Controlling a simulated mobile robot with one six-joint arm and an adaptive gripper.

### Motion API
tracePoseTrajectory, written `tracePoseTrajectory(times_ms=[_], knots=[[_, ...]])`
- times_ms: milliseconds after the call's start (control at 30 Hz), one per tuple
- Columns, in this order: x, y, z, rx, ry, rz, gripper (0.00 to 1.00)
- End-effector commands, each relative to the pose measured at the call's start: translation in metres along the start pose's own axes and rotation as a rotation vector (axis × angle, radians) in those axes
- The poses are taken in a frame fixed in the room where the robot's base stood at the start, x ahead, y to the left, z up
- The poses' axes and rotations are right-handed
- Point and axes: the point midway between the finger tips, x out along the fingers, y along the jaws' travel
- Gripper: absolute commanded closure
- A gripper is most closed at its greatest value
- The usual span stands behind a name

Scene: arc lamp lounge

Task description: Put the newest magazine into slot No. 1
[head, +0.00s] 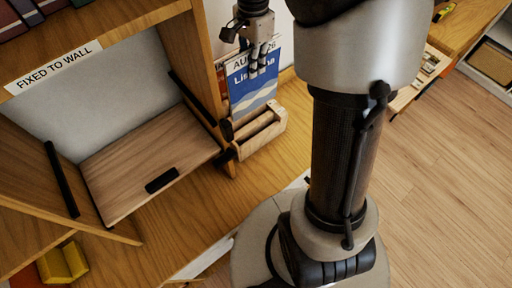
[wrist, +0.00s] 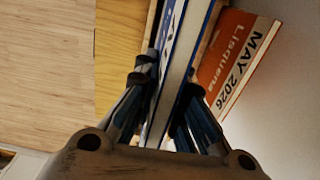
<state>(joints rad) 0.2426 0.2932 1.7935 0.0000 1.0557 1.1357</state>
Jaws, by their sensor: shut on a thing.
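A blue and white magazine (head: 252,92) is upright in the head view, its cover reading "AU", "26" and part of "Lisquena"; the fingers hide the rest. My gripper (head: 258,62) is shut on its upper part. The wrist view shows the magazine (wrist: 176,50) edge-on between the two fingers (wrist: 165,88). A wooden rack (head: 262,137) is at its lower edge; I cannot tell whether that edge is in a slot or behind the rack. An orange magazine (wrist: 236,55) reading "Lisquena MAY 2026" is beside it in the wrist view. No slot number is readable.
A wooden cabinet with an open compartment and a drop-down flap (head: 150,160) is on the left, under a "FIXED TO WALL" label (head: 54,66). A yellow object (head: 63,264) is at lower left. Wooden floor (head: 440,170) is open on the right.

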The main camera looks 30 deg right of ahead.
Motion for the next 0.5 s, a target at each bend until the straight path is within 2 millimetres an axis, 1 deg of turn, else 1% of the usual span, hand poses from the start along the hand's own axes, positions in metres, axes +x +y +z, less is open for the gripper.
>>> tracePoseTrajectory(times_ms=[33, 167, 267, 367, 500], knots=[[0.008, 0.003, 0.0, 0.001, 0.002, -0.004, 1.0], [0.009, 0.009, 0.0, 0.0, 0.001, -0.002, 1.0], [0.017, 0.011, 0.001, 0.0, 0.0, 0.001, 1.0], [0.036, 0.012, 0.001, 0.0, -0.001, 0.002, 1.0], [0.075, 0.012, 0.001, 0.0, -0.002, 0.004, 1.0]])
